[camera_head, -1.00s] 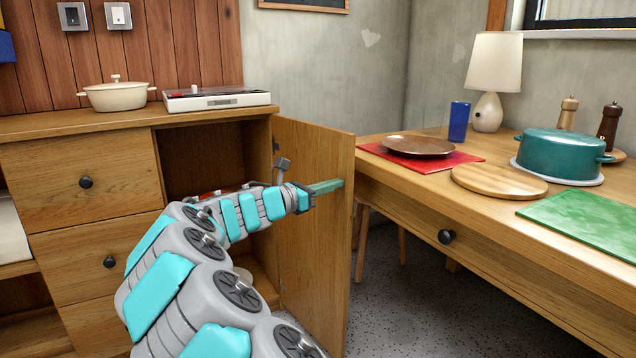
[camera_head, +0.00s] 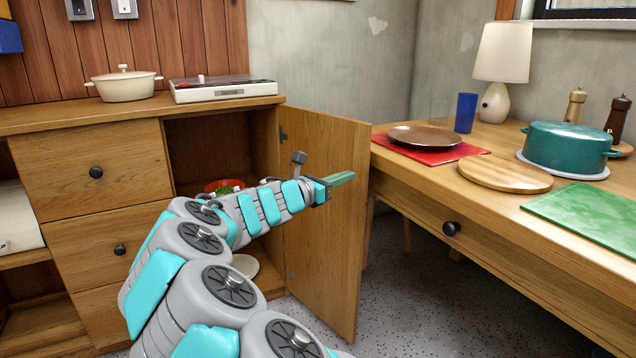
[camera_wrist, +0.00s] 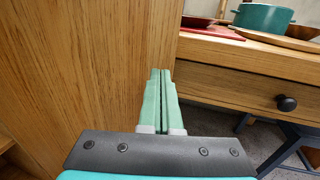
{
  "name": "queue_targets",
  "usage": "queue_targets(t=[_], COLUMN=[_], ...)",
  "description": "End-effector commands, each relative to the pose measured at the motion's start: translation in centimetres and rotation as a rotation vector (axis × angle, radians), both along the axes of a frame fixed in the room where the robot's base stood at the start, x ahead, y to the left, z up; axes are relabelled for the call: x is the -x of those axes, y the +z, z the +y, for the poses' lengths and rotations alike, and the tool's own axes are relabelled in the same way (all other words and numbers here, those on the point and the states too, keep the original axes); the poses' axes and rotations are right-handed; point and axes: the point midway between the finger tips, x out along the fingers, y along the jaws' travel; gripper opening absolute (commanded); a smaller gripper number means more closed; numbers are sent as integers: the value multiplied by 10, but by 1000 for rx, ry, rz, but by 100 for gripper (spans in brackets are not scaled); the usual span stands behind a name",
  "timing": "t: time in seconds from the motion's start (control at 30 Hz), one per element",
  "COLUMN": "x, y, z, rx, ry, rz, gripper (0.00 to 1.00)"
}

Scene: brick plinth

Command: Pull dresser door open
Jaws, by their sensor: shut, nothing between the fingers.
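The dresser (camera_head: 90,150) is a wooden cabinet with drawers on the left and an open compartment on its right side. Its door (camera_head: 328,240) stands swung well out, showing its inner face, close to the table's left end. My gripper (camera_head: 347,177) has green fingers that are shut with nothing between them. It lies in front of the door's inner face, near the free edge. In the wrist view the fingers (camera_wrist: 160,85) point along the door panel (camera_wrist: 85,70) toward its edge. I cannot tell whether they touch it. The door's outer face is hidden.
A wooden table (camera_head: 420,185) with a drawer stands just right of the door. It bears a red mat, plate, teal pot (camera_head: 568,147) and lamp (camera_head: 502,60). A red bowl (camera_head: 222,186) sits inside the compartment. A pot (camera_head: 124,84) and turntable (camera_head: 222,88) stand on the dresser.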

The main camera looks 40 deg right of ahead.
Motion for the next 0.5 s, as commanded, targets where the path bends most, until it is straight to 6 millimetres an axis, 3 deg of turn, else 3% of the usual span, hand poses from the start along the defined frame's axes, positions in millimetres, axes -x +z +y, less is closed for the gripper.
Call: queue_targets(t=[0.5], x=[0], y=[1], z=[85], rx=[1], ry=[3], rz=[0], gripper=[0])
